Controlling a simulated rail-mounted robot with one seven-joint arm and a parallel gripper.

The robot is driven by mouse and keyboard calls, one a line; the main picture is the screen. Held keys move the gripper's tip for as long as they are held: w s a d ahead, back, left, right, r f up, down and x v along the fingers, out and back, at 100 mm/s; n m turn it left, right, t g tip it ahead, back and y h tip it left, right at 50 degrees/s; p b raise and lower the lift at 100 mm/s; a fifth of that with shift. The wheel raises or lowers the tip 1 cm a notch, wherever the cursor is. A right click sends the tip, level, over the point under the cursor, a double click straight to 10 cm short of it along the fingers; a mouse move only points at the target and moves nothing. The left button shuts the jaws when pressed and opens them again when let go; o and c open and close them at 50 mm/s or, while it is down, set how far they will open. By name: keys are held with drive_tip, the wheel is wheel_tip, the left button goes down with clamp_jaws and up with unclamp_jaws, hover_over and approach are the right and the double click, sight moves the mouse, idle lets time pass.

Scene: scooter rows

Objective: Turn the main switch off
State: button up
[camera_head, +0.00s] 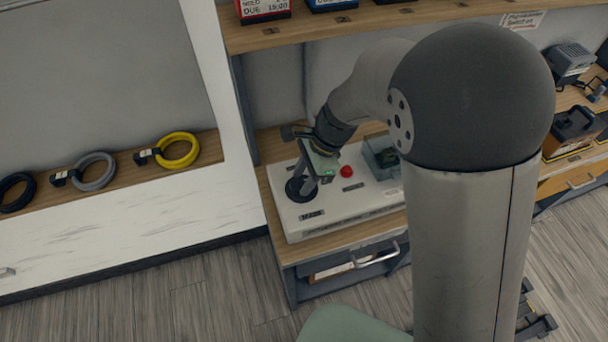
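A white panel box (350,207) lies on the wooden bench under the shelf. At its left end is a round black switch (295,190) with a dark label (311,214) in front, too small to read surely. My gripper (314,182) points down over the left part of the panel, at or just above the black switch. It covers part of the switch, and I cannot tell whether it touches it. Its fingers are small and overlap the switch, so their opening is unclear. A red button (346,171) sits to the right, with a small green spot (329,172) beside my gripper.
A clear-covered box (381,155) is at the panel's right end, partly behind my arm. A shelf (370,20) runs above. Black, grey (94,171) and yellow (179,150) cable coils lie on a ledge at left. A drawer handle (376,256) juts out below the panel.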

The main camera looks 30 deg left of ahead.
clamp_jaws()
drive_tip(key=shift+n, duration=0.3)
drive_tip(key=n+g+h, duration=0.1)
drive_tip(key=n, duration=0.2)
drive_tip(key=shift+w+a+n+p, duration=0.1)
drive_tip(key=shift+n+p, duration=0.2)
drive_tip(key=shift+p, duration=0.1)
drive_tip(key=n+h, duration=0.2)
drive_tip(key=n, duration=0.2)
drive_tip(key=shift+a, duration=0.15)
drive_tip(key=n, duration=0.2)
drive_tip(key=n+h, duration=0.1)
drive_tip(key=n, duration=0.2)
drive_tip(key=shift+a+h, duration=0.15)
drive_tip(key=shift+h, duration=0.15)
drive_tip(key=n, duration=0.2)
drive_tip(key=n+t+h, duration=0.1)
drive_tip(key=n, duration=0.1)
drive_tip(key=shift+a+n+h, duration=0.1)
drive_tip(key=shift+n+h, duration=0.2)
